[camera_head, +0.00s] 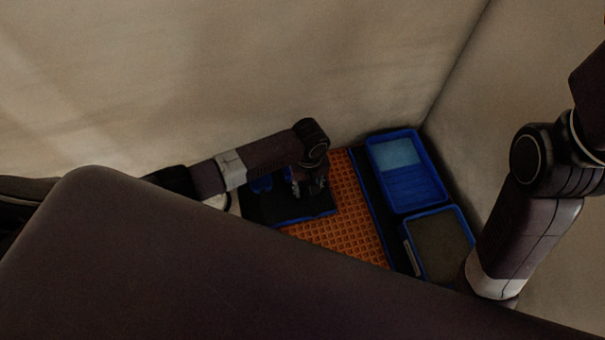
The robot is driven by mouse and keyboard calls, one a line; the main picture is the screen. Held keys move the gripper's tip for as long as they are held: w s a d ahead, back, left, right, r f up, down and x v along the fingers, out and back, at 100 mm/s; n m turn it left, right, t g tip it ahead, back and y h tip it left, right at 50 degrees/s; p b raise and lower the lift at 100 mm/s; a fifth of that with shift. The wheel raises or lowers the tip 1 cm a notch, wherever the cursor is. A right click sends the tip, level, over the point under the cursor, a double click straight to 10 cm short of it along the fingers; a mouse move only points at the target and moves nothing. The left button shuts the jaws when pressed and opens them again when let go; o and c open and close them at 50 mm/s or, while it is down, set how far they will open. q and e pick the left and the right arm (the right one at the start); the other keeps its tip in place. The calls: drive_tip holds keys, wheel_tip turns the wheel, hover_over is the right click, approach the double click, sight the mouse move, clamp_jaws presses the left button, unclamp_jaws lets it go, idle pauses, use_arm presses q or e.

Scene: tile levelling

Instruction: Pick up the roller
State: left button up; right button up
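I cannot make out the roller for certain. A small blue shape (262,184) shows just below my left forearm, over a dark panel with blue edges (290,211), and it may be part of a tool. My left gripper (309,188) points down at the right part of that dark panel. It is small and dark, and I cannot tell whether its fingers are open or hold anything. My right arm comes down at the right, and its gripper is hidden behind a large dark surface in the foreground.
An orange mat with a grid of holes (352,215) lies right of the dark panel. A blue tray with a light blue part (413,190) and a blue tray with grey contents (431,211) stand farther right. Pale walls (380,60) close off the back and right.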

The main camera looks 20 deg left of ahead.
use_arm(q)
clamp_jaws()
idle(0.3)
drive_tip(key=shift+r, duration=0.1)
